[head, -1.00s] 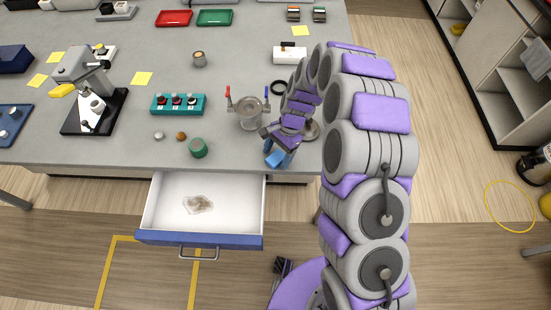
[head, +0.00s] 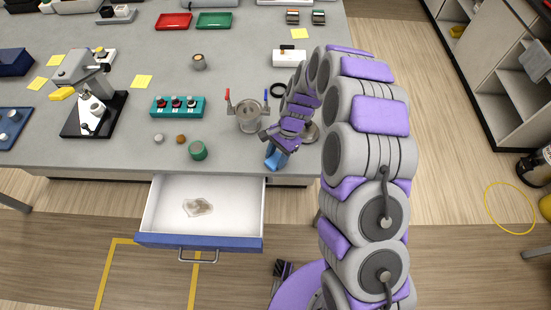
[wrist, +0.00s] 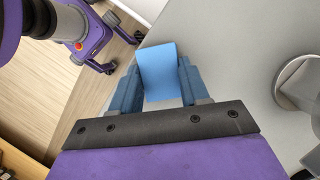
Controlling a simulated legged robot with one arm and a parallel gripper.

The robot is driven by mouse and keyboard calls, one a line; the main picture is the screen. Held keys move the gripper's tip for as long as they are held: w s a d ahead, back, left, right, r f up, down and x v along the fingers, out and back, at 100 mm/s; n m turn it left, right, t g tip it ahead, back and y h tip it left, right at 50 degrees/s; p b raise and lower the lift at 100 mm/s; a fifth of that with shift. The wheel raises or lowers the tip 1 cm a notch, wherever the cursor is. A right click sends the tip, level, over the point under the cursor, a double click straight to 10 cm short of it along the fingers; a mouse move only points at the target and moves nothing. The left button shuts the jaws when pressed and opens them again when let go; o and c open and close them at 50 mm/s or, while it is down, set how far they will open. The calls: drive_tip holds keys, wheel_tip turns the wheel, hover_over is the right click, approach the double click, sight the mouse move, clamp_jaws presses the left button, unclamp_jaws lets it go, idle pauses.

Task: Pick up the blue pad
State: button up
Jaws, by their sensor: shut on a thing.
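The blue pad (wrist: 158,72) shows in the wrist view as a bright blue block between the two darker blue fingers of my gripper (wrist: 157,88). My gripper is shut on it. In the head view the pad (head: 276,159) is a small blue shape at the end of my arm, by the front edge of the grey bench (head: 230,155). My gripper (head: 274,149) there points down toward the edge, and its fingers are hard to make out. Whether the pad touches the bench is not clear.
An open white drawer (head: 235,218) with a crumpled clear item (head: 197,207) juts out left of my gripper. A metal vessel (head: 249,117) with red and blue handles stands just behind. A green cylinder (head: 198,151) and teal button box (head: 178,106) sit to the left.

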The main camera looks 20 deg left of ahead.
sight(273, 164)
drive_tip(key=shift+r, duration=0.55)
drive_tip(key=r, duration=0.2)
drive_tip(key=shift+s+d+r+p, duration=0.15)
drive_tip(key=shift+s+r+p, duration=0.1)
drive_tip(key=shift+r+p, duration=0.1)
drive_tip(key=s+d+r+p, duration=0.1)
drive_tip(key=s+d, duration=0.7)
drive_tip(key=s, duration=0.5)
drive_tip(key=shift+r, duration=0.1)
